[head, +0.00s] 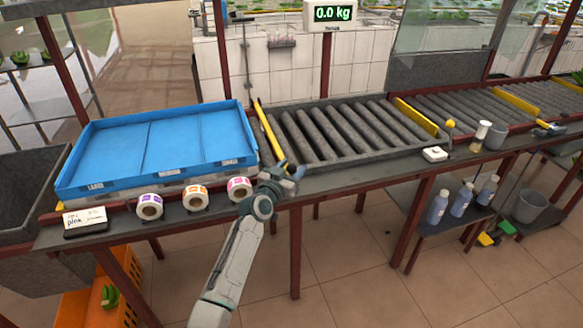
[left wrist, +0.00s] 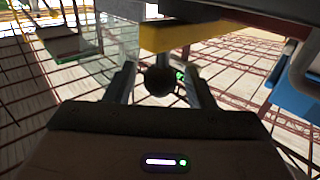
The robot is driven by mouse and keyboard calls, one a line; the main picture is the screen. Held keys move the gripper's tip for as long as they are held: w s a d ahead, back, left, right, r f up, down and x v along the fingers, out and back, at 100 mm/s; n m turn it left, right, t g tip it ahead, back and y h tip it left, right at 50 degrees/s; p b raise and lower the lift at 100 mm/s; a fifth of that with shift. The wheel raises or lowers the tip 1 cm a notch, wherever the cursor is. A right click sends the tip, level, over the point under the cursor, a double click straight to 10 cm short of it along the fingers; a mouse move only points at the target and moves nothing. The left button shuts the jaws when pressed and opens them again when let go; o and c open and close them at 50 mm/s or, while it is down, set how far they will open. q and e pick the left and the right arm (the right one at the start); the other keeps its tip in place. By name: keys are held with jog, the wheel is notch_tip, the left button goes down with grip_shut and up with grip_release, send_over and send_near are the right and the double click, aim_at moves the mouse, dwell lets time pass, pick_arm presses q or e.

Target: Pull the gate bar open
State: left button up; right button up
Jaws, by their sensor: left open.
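A yellow gate bar (head: 267,134) lies across the roller conveyor, just right of the blue crate. My left gripper (head: 294,171) is at the near end of this bar, by the conveyor's front edge. In the left wrist view, the yellow bar end (left wrist: 185,37) shows just beyond the fingers. A dark round knob (left wrist: 160,81) sits between the two open fingers of my left gripper (left wrist: 160,88). I cannot tell whether either finger touches the knob. In the head view the gripper hides the bar's near end. My right gripper is not in view.
A blue crate (head: 160,148) stands left of the bar. Three label rolls, one pink-marked (head: 239,189), stand along the front ledge beside my left arm. Bare rollers (head: 345,130) lie right of the bar.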

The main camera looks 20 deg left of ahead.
pick_arm(q)
jog(key=shift+w, duration=0.1)
grip_shut()
jog(key=shift+r, duration=0.1)
